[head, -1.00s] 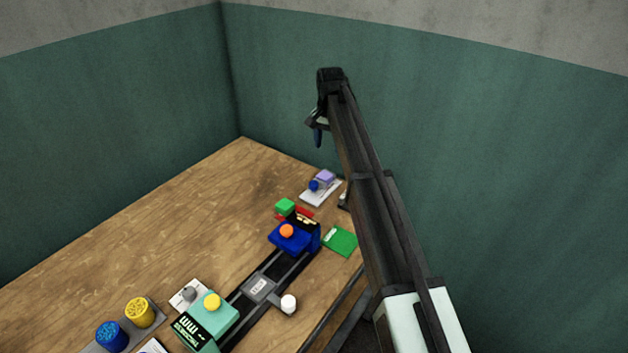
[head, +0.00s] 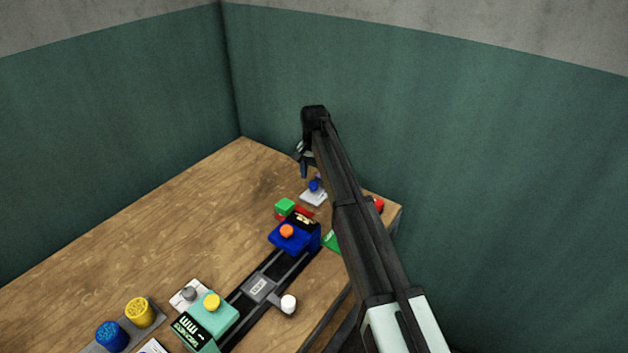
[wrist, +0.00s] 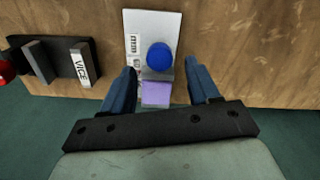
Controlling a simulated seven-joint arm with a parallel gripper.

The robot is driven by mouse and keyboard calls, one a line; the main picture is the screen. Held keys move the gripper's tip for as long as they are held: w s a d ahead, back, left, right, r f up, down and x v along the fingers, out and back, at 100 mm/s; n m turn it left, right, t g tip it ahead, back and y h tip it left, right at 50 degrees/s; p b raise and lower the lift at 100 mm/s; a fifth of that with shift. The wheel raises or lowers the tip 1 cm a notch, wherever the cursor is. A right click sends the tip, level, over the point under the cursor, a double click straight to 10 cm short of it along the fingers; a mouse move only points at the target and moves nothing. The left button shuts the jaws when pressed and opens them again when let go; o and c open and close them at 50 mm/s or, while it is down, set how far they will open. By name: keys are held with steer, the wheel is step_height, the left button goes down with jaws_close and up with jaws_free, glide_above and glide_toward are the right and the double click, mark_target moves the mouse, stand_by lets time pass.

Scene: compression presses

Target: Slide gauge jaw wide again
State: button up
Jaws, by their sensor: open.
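A white plate (head: 312,198) near the far corner of the table carries a round blue knob (head: 314,185). In the wrist view, the plate (wrist: 150,25) also bears a grey block and a purple block (wrist: 157,94) beside the blue knob (wrist: 159,56). Its printed label is too small to read; I cannot tell for sure that this is the gauge. My gripper (head: 302,168) is open above this plate in the head view. In the wrist view, its blue fingers (wrist: 162,82) stand apart, on either side of the purple block, with nothing visibly held.
A black vice (wrist: 60,62) stands left in the wrist view. In the head view, a rail (head: 262,288) bears a dark blue block (head: 292,237) with an orange knob and a teal block (head: 206,322) with a display. The table's left side (head: 150,230) is clear.

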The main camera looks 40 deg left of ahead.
mark_target(316, 185)
steer(key=shift+f, duration=1.45)
jaws_close()
